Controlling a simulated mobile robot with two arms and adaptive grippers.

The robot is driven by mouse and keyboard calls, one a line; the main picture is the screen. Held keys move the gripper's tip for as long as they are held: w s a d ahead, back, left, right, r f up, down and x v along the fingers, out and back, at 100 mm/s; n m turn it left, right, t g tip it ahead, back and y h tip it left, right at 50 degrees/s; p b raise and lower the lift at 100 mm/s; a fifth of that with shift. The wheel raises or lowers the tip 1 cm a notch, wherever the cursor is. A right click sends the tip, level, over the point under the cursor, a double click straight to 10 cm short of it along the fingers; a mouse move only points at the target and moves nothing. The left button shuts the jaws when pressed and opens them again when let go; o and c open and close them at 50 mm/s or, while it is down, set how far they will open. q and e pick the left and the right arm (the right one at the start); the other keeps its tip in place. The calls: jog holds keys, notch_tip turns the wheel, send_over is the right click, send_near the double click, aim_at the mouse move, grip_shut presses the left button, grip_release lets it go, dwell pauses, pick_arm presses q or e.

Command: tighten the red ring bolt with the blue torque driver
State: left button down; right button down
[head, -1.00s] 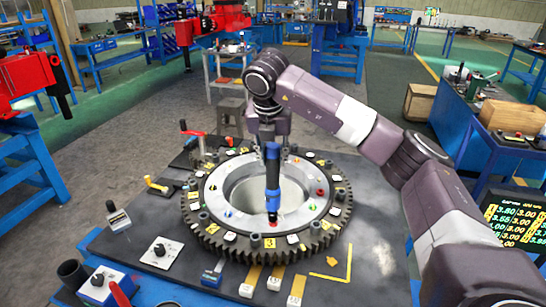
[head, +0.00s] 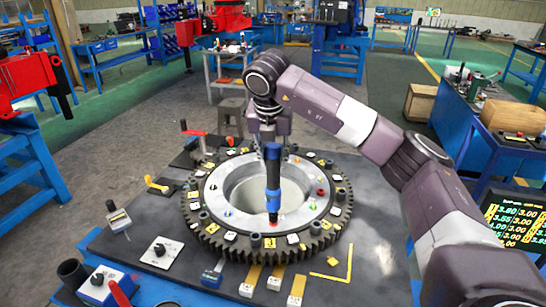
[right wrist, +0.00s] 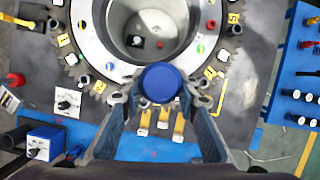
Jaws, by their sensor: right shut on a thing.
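The blue torque driver (head: 272,190) stands upright over the front part of the metal ring (head: 215,190), with its dark and blue body in the head view. In the right wrist view its round blue end (right wrist: 160,82) shows from above. My right gripper (right wrist: 163,98) is shut on it, with a finger on each side. The driver's foot meets the ring's front face, and the driver largely hides what is under it. A red bolt-like spot (head: 320,192) sits on the ring's right side, apart from the driver. My left gripper is not in view.
A toothed outer rim with several small bolts and yellow tags surrounds the ring. A white box with a black knob (head: 161,252) and a blue-and-white box (head: 104,285) stand at the front left. A display (head: 515,220) stands at the right. The dark plate is bare right of the ring.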

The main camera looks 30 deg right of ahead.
jog(key=shift+f+b, duration=0.6)
jog(key=shift+f, duration=0.05)
jog(key=shift+f+b, duration=0.2)
jog(key=shift+b, duration=0.35)
dwell(3.8)
jog(key=shift+r, duration=0.15)
